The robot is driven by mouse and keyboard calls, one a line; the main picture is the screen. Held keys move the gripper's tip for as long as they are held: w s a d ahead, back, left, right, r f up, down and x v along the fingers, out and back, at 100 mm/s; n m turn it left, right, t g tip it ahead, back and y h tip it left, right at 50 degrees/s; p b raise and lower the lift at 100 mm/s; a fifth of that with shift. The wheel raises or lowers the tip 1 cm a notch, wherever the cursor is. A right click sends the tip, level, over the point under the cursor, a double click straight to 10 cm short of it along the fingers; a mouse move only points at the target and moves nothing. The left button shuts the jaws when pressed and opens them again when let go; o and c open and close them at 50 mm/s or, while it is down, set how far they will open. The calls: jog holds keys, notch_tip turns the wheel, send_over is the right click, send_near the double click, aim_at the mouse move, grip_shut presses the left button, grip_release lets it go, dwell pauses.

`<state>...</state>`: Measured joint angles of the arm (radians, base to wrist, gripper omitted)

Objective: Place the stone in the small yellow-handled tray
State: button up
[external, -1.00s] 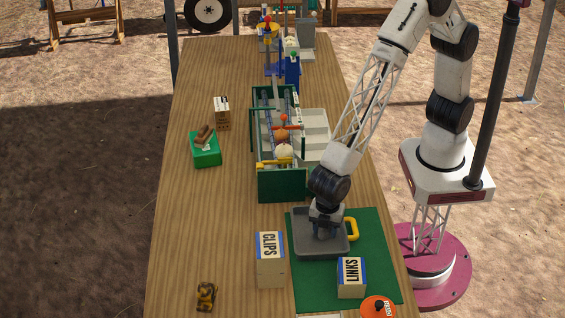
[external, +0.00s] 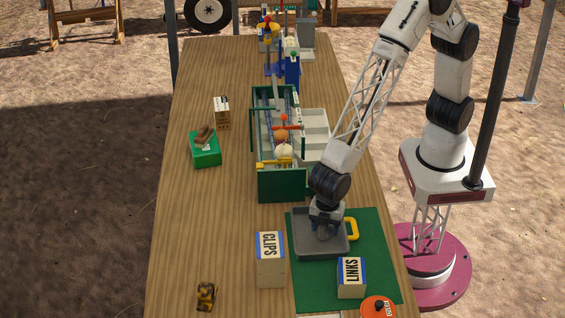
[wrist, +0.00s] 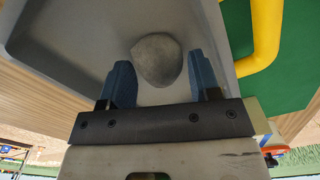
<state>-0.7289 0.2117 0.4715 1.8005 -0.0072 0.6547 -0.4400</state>
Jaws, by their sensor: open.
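The grey rounded stone (wrist: 157,60) lies on the floor of the grey tray (wrist: 75,48) in the wrist view. The tray (external: 301,251) has a yellow handle (external: 352,229) on its right side in the external view; the handle also shows in the wrist view (wrist: 262,38). My gripper (wrist: 160,78) is open, pointing down into the tray, with one blue finger on each side of the stone. Gaps show between the stone and both fingers. In the external view my gripper (external: 324,231) is low inside the tray, and the stone is hard to make out there.
The tray sits on a green mat (external: 380,260). A green-walled machine (external: 282,184) is behind.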

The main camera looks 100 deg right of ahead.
notch_tip(320, 180, up, 11)
jog(key=shift+r, duration=0.15)
dwell(0.4)
dwell(0.9)
jog(key=s+d+r+m, duration=0.2)
jog(key=d+r, duration=0.3)
jog(key=d, duration=0.5)
jog(key=s+d+r+m+t, duration=0.1)
jog(key=d+r+m, duration=0.1)
jog(key=d+r, duration=0.5)
jog(key=s+d+r+m, duration=0.2)
jog(key=d+r, duration=0.1)
jog(key=d, duration=0.9)
jog(key=s+d+r+m+t, duration=0.1)
jog(key=s+d+r+m, duration=0.2)
jog(key=s+d, duration=1.7)
jog(key=shift+s+d+m+t, duration=0.3)
jog(key=shift+s+d+m, duration=0.15)
jog(key=shift+m, duration=1.85)
jog(key=shift+r, duration=0.1)
